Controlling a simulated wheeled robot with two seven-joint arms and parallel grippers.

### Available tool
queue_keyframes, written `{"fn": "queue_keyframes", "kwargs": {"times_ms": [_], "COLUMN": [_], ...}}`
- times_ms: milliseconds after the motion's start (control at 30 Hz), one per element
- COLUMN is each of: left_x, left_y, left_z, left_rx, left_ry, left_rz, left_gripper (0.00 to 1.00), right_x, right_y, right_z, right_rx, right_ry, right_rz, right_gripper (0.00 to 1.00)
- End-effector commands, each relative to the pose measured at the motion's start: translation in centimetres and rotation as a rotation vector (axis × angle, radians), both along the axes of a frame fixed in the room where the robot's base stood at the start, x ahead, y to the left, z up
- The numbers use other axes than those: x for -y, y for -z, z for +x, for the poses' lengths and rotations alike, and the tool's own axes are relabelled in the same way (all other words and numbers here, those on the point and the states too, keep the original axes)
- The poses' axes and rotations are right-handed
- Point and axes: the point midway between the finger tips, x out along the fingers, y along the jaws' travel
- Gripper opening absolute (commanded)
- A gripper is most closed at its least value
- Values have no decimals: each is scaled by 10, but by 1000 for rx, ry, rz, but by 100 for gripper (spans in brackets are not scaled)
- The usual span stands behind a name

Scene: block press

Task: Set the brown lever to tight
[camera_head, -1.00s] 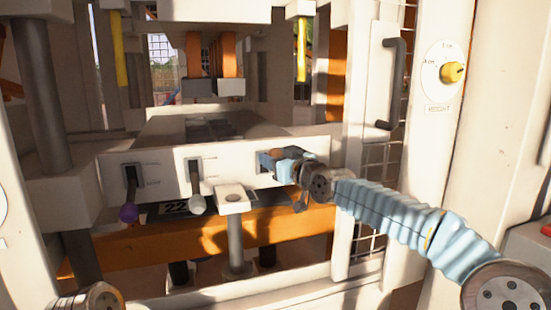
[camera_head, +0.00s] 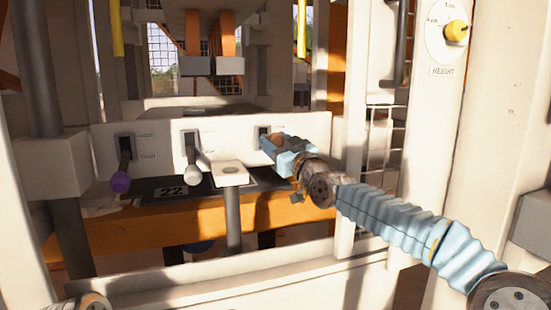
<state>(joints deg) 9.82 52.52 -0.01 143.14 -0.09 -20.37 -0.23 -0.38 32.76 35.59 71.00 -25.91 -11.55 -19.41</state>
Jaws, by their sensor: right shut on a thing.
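The brown lever (camera_head: 277,136) is the rightmost of three levers on the white front panel of the press. Its round brown knob shows just above my right gripper (camera_head: 275,143), and the rest of it is hidden. My right gripper is shut on the brown lever at its slot. The lever's labels are covered by the gripper and cannot be read. My left gripper is not in view; only a part of my left arm (camera_head: 82,303) shows at the bottom left.
A purple lever (camera_head: 120,182) and a white lever (camera_head: 193,172) hang from the same panel (camera_head: 225,138), left of my gripper. A white block on a post (camera_head: 231,174) stands close below it.

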Motion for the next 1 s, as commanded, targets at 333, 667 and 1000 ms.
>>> {"fn": "queue_keyframes", "kwargs": {"times_ms": [333, 667, 1000], "left_x": [5, 5, 5], "left_y": [60, 70, 73], "left_z": [-1, 0, 0], "left_rx": [-6, -3, -2], "left_ry": [7, 5, 5], "left_rz": [-12, -11, -10], "left_gripper": [68, 68, 68], "right_x": [0, -3, -4], "right_y": [44, 68, 75], "right_z": [2, 10, 13], "right_rx": [120, 112, 110], "right_ry": [1, 0, 0], "right_rz": [37, 34, 35], "right_gripper": [0, 0, 0]}}
